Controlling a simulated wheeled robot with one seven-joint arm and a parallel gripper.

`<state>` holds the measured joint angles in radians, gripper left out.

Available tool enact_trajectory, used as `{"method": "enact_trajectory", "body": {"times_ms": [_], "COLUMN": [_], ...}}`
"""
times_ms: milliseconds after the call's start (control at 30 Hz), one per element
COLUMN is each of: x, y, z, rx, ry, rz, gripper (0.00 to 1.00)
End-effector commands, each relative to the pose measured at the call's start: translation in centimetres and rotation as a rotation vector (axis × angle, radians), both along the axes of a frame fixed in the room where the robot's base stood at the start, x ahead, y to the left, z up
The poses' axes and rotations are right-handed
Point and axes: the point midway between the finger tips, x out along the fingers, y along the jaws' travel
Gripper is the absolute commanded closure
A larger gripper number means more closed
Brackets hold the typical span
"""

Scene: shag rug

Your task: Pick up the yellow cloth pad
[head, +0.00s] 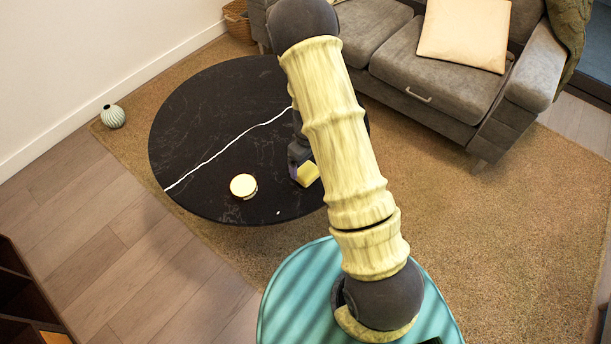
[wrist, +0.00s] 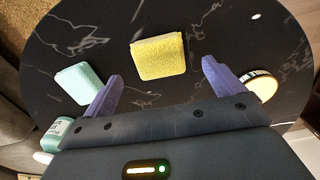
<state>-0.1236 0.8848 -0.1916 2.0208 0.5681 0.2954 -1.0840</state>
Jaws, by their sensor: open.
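The yellow cloth pad (wrist: 158,57) lies on the black marble table (wrist: 215,25) in the wrist view, a soft block with a paler front side. My gripper (wrist: 161,72) is open and empty. Its two purple fingers point toward the pad, one to each side of it in the picture, and the pad sits mostly beyond their tips. In the head view the pad (head: 310,173) shows next to my gripper, partly hidden by my arm.
A pale mint pad (wrist: 78,84) lies by the left finger. A round gold-rimmed tin (wrist: 260,87) is near the right finger; the head view also shows it (head: 243,186). A teal labelled container (wrist: 57,133) is at lower left. A grey sofa (head: 440,75) stands behind the table.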

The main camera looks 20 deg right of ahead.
Motion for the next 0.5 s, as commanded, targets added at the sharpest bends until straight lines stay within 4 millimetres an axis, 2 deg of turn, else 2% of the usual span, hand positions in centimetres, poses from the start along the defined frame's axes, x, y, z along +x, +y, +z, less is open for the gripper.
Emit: {"method": "enact_trajectory", "body": {"times_ms": [367, 500], "x": [0.0, 0.0], "y": [0.0, 0.0], "z": [-0.5, -1.8], "rx": [0.000, -0.001], "ry": [-0.001, 0.001], "rz": [-0.001, 0.001], "gripper": [0.06, 0.06]}}
